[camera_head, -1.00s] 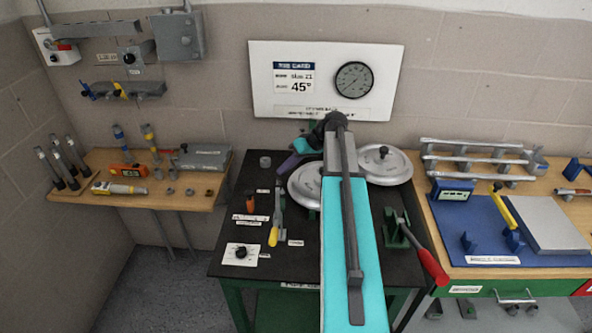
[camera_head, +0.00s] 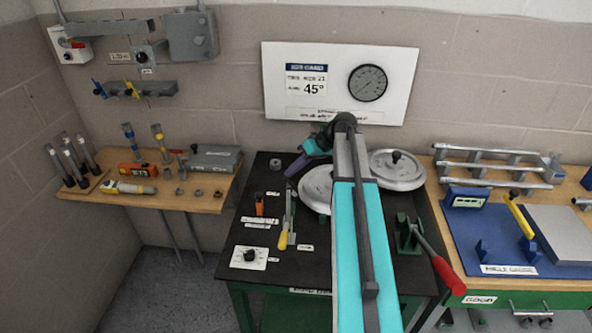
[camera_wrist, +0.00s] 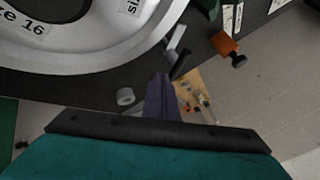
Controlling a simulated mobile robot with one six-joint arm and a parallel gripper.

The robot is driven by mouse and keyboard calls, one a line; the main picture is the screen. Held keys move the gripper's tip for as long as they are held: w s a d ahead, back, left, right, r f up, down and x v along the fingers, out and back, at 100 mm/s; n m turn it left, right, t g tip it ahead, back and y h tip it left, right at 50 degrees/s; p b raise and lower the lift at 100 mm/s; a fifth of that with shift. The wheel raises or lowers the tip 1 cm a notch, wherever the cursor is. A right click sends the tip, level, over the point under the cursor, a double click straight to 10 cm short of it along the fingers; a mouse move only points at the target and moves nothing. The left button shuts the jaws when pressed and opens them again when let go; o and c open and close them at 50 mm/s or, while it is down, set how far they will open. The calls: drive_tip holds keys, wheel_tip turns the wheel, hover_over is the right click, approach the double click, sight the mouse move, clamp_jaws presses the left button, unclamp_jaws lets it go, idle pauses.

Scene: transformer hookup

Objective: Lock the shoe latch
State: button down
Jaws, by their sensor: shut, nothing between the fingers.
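No label marking the shoe latch is legible, so I cannot tell which part it is. On the black bench top (camera_head: 268,180) stand a small orange-topped part (camera_head: 260,206) and a lever with a yellow grip (camera_head: 284,238). The orange part also shows in the wrist view (camera_wrist: 226,45). Two silver bending shoes sit at the back, the left one (camera_head: 313,188) partly behind my arm, the right one (camera_head: 398,170) with a black knob. My gripper (camera_head: 293,169), with purple fingers, is above the bench's back, beside the left shoe. Its fingers (camera_wrist: 160,88) are shut and empty.
A red-handled lever on a green base (camera_head: 408,236) stands at the bench's right. A dial on a white plate (camera_head: 249,257) is at front left. A grey ring (camera_head: 275,164) lies at the back left. A wooden side shelf (camera_head: 206,205) holds tools.

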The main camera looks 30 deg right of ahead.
drive_tip(key=shift+w+a+b, duration=0.2)
drive_tip(key=shift+b, duration=0.25)
idle(0.3)
drive_tip(key=shift+s, duration=0.15)
idle(1.3)
drive_tip(key=shift+s+a, duration=0.15)
drive_tip(key=shift+s, duration=0.5)
drive_tip(key=shift+r, duration=0.1)
drive_tip(key=p+v, duration=0.1)
drive_tip(key=v, duration=0.1)
drive_tip(key=w+p+v, duration=0.1)
drive_tip(key=v, duration=0.2)
drive_tip(key=d+p+v, duration=0.1)
drive_tip(key=v, duration=0.2)
drive_tip(key=shift+w+r, duration=0.2)
drive_tip(key=shift+w, duration=0.1)
drive_tip(key=shift+s+d+r, duration=0.2)
drive_tip(key=shift+d+r, duration=0.3)
drive_tip(key=shift+d, duration=0.1)
